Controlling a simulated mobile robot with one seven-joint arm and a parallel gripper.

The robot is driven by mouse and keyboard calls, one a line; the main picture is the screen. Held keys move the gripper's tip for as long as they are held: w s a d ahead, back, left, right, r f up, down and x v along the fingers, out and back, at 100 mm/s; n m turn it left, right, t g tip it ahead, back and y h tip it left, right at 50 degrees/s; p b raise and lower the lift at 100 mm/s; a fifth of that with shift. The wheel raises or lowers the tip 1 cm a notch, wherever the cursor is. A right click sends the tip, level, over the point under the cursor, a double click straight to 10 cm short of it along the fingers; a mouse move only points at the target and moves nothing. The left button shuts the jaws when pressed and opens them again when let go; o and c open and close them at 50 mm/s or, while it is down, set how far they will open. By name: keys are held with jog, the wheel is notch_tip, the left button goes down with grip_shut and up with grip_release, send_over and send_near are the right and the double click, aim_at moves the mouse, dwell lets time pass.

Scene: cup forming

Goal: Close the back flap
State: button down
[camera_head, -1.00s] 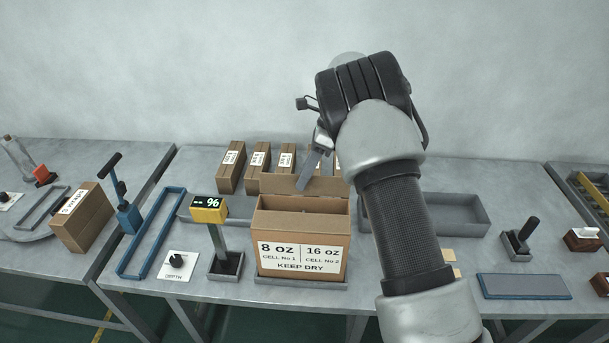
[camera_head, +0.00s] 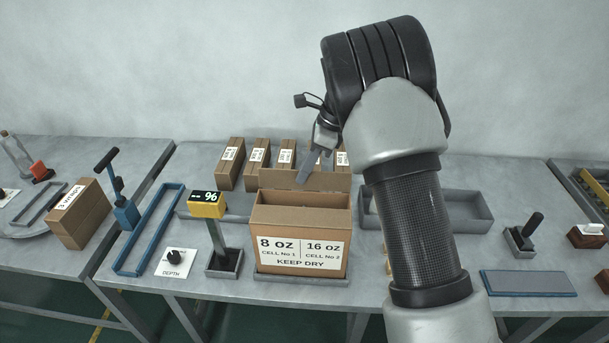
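The cardboard box (camera_head: 262,243) stands upright on a grey tray at the front middle of the table, with a label reading 8 OZ, 16 OZ and KEEP DRY. Its back flap (camera_head: 275,180) stands up along the rear edge. The front part of the top looks covered by a tan panel (camera_head: 290,214). My gripper (camera_head: 307,172) points down at the back flap, with a grey finger in front of or against it; I cannot tell whether they touch. My wrist hides the other finger, so its opening is unclear. Nothing is seen held.
Several small brown boxes (camera_head: 230,164) stand behind the box. A yellow display on a post (camera_head: 207,207) is close on its left, with a blue frame (camera_head: 150,230) beyond. A grey tray (camera_head: 468,211) lies to the right, partly behind my arm.

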jog(key=s+t+b, duration=0.1)
jog(key=b, duration=0.2)
jog(key=s+f+t+b, duration=0.1)
jog(key=t+b, duration=0.1)
jog(key=b, duration=0.1)
jog(key=s+n+t+b, duration=0.1)
jog(key=t+b, duration=0.1)
jog(key=b, duration=0.1)
jog(key=shift+a+f+b, duration=0.1)
jog(key=shift+f+b, duration=0.1)
jog(key=shift+b, duration=0.2)
jog(key=s+f+t+b, duration=0.1)
jog(key=t+b, duration=0.1)
jog(key=b, duration=0.4)
jog(key=s+n+t+b, duration=0.1)
jog(key=t+b, duration=0.2)
jog(key=b, duration=0.4)
jog(key=shift+f, duration=0.35)
jog(key=t+b, duration=0.1)
jog(key=b, duration=0.1)
jog(key=t+b, duration=0.1)
jog(key=b, duration=0.2)
jog(key=shift+s+f+n+y+b, duration=0.1)
jog(key=shift+s+n+y+b, duration=0.2)
jog(key=shift+s+n, duration=0.1)
jog(key=shift+t+b, duration=0.3)
jog(key=shift+b, duration=0.05)
jog(key=c, duration=2)
grip_release()
